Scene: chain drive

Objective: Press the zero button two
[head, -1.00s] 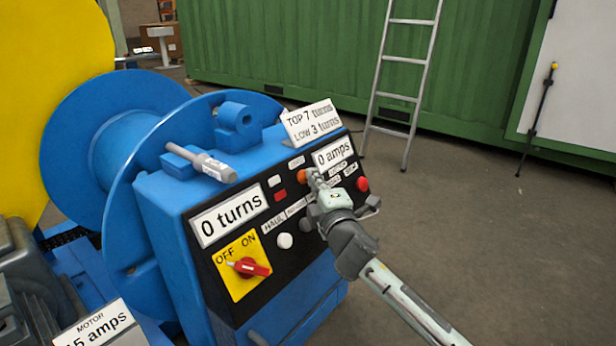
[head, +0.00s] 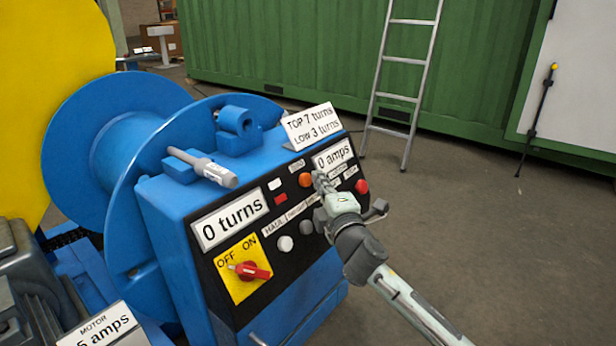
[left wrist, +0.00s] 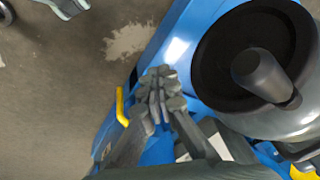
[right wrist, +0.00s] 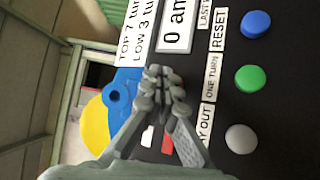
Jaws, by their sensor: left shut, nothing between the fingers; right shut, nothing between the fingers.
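The black control panel (head: 232,307) on the blue machine carries several buttons. An orange button (head: 305,180) sits beneath a small label (head: 297,165) that is too small to read surely; I cannot confirm which button is zero. My right gripper (head: 319,178) is shut and empty, its tips just right of the orange button; contact cannot be judged. In the right wrist view its fingertips (right wrist: 164,75) hide part of the panel beside the "0 amps" plate (right wrist: 178,28). My left gripper (left wrist: 159,78) is shut and empty beside the blue machine, outside the head view.
A "0 turns" display (head: 229,218) and red OFF/ON switch (head: 249,270) are on the panel. Blue (right wrist: 256,24), green (right wrist: 250,78) and white (right wrist: 241,139) buttons show in the right wrist view. A ladder (head: 402,60) stands behind.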

